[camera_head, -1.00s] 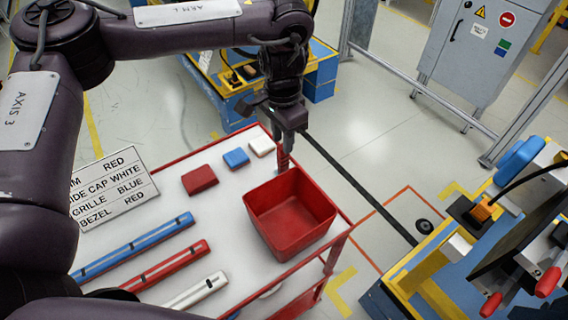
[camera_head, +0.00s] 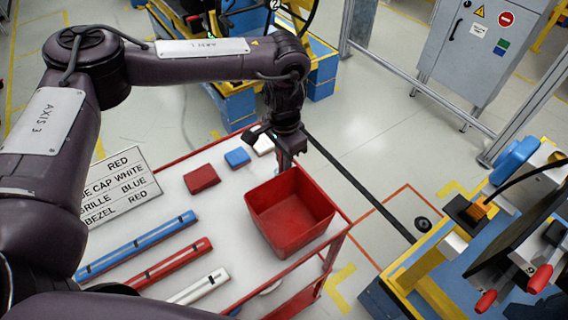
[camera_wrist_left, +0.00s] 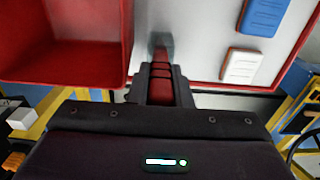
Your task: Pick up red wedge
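A narrow red piece, which looks like the red wedge (camera_wrist_left: 160,88), shows between the fingers of my left gripper (camera_wrist_left: 160,80) in the left wrist view. The dark fingers lie close along both its sides; I cannot tell whether they press on it. In the head view my left gripper (camera_head: 284,160) points down over the white table top, just behind the far left corner of the red bin (camera_head: 290,235). There the fingers hide the red piece. My right gripper is not in view.
The red bin looks empty. A red block (camera_head: 201,179), a blue block (camera_head: 237,157) and a white block (camera_head: 263,146) lie left of the gripper. Blue (camera_head: 140,246), red (camera_head: 170,264) and white (camera_head: 202,287) bars lie nearer. A sign (camera_head: 120,187) stands left.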

